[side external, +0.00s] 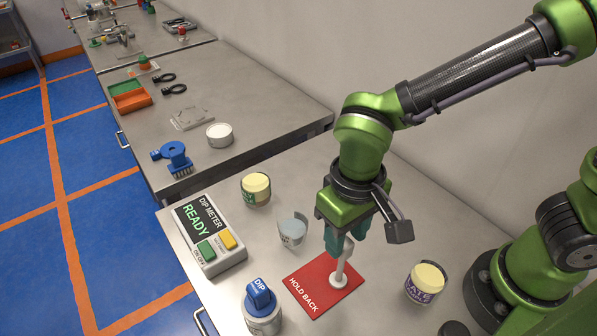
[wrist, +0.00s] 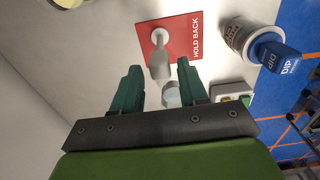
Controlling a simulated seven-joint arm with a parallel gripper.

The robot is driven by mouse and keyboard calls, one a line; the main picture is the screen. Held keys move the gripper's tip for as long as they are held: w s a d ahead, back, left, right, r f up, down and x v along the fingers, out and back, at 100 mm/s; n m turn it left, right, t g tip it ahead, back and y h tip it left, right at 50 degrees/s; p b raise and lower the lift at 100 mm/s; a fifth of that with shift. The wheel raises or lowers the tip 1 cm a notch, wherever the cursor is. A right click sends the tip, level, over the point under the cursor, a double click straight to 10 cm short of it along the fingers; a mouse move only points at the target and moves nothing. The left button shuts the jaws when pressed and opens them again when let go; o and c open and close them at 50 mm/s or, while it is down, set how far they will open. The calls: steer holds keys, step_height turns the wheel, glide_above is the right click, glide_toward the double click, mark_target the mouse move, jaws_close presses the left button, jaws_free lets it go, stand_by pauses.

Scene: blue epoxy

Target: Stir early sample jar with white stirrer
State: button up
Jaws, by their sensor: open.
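The white stirrer (side external: 342,268) stands on its round foot on the red HOLD BACK mat (side external: 308,290); in the wrist view (wrist: 159,62) it lies between the finger lines, just ahead of the tips. My gripper (side external: 346,244) points down over the mat, with its teal fingers open around or close beside the stirrer's top; contact cannot be told. Two jars with pale yellow tops stand on the bench: a green-labelled jar (side external: 256,190) at the back and a purple-labelled jar (side external: 426,284) at the right. Their label words are too small to read surely.
A clear cup (side external: 292,230) stands just left of my gripper. The dip meter (side external: 210,235), showing READY, is at the left edge, and a blue-topped DIP container (side external: 262,308) is at the front. Bare bench lies between the mat and the purple-labelled jar.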

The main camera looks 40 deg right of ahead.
jaws_close()
steer(key=shift+r, duration=0.15)
step_height(320, 180, up, 8)
stand_by(1.1)
steer(key=shift+r, duration=1.4)
